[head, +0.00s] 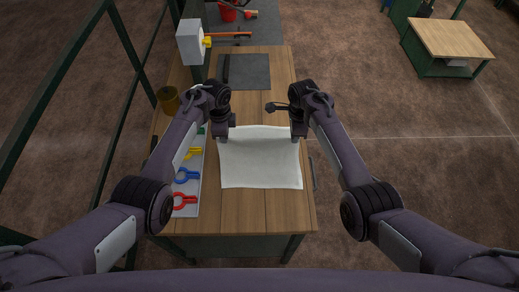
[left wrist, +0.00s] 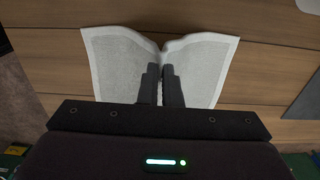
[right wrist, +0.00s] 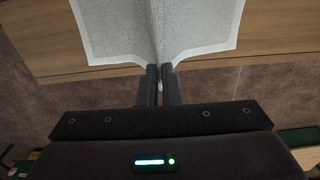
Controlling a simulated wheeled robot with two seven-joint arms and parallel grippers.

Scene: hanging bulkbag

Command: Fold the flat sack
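The flat white sack (head: 260,165) lies spread on the wooden workbench, roughly square. My left gripper (head: 223,139) is at its far left corner and my right gripper (head: 298,139) at its far right part. In the left wrist view, the fingers (left wrist: 161,84) are close together with the sack (left wrist: 124,62) pinched up into a crease between them. In the right wrist view, the fingers (right wrist: 160,82) are also closed on the edge of the sack (right wrist: 115,32), with a ridge running from them. The pinched cloth between the fingertips is mostly hidden.
A tray (head: 195,208) with red, blue and yellow clamps runs along the left of the workbench (head: 250,212). A dark mat (head: 244,71) lies at the back, with a grey box (head: 190,42) beside it. A brown jar (head: 168,99) stands at the left edge. Bench in front is clear.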

